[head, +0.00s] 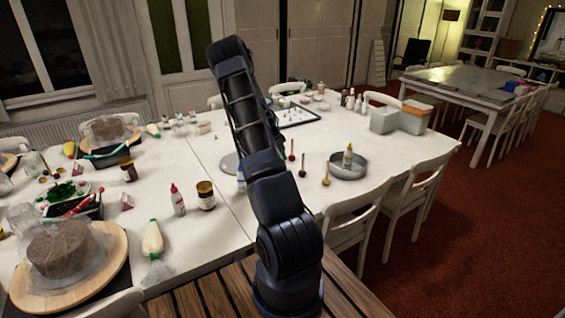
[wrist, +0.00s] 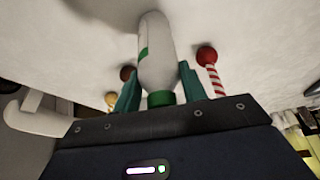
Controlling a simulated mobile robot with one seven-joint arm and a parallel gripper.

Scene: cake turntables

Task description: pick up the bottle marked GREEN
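A white bottle (wrist: 155,55) with a green label band and a green cap (wrist: 161,98) shows in the wrist view. It lies between the two teal fingers of my gripper (wrist: 160,85). The fingers stand apart, one on each side of the bottle, with a narrow gap visible at the right finger. I cannot tell whether the left finger touches it. No lettering is readable. In the head view my arm hides the gripper. A sliver of a pale bottle (head: 240,178) shows beside the arm; I cannot tell whether it is the same one.
Near the bottle are a red ball on a striped stick (wrist: 207,56) and darker and golden balls. A grey round pan (head: 348,170) holds a yellow bottle. A red-capped bottle (head: 177,200), a brown jar (head: 206,195) and a cake on a board (head: 110,290) stand left.

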